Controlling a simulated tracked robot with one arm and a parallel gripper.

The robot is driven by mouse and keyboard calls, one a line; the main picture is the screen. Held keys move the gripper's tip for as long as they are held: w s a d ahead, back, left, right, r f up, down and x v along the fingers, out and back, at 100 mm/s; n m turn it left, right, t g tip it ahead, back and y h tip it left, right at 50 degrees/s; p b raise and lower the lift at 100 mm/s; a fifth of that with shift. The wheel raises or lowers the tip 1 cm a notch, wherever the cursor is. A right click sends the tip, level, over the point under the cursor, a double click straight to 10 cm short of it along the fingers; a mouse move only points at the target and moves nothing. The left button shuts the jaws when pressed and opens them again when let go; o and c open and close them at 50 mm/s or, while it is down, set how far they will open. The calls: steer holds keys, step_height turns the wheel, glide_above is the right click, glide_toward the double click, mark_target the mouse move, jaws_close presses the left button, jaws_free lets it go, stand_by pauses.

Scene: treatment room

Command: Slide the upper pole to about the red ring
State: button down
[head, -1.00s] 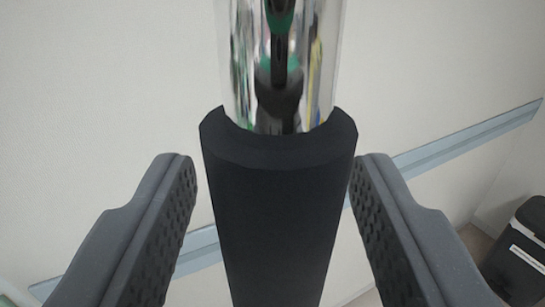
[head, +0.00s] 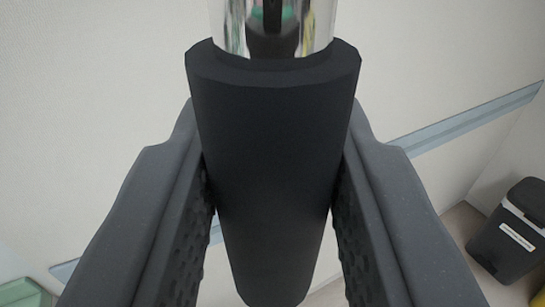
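A thick black sleeve (head: 272,150) fills the middle of the head view, with a shiny chrome pole (head: 230,25) emerging from its top end. The chrome reflects dark and green shapes. My gripper (head: 272,185) straddles the sleeve, one dark textured finger on each side. The pads meet the sleeve's sides, and the sleeve hides parts of the fingers' inner edges. The sleeve narrows downward in the picture, and its rounded lower end shows between the fingers. No red ring is visible.
A pale wall with a blue-grey rail (head: 465,124) lies behind. A dark bin (head: 510,235) with a white label stands on the floor at the lower right. A green object (head: 22,293) shows at the lower left corner.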

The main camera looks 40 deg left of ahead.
mark_target(268, 1)
step_height(268, 1, up, 4)
steer(key=shift+r, duration=0.2)
steer(key=c, duration=1.1)
jaws_free()
steer(key=shift+f, duration=0.1)
steer(key=shift+c, duration=0.2)
steer(key=shift+s, duration=0.1)
steer(key=shift+s+d+b, duration=0.3)
steer(key=shift+b, duration=0.15)
steer(key=b+v, duration=0.3)
steer(key=v, duration=0.9)
steer(key=shift+s+d, duration=0.3)
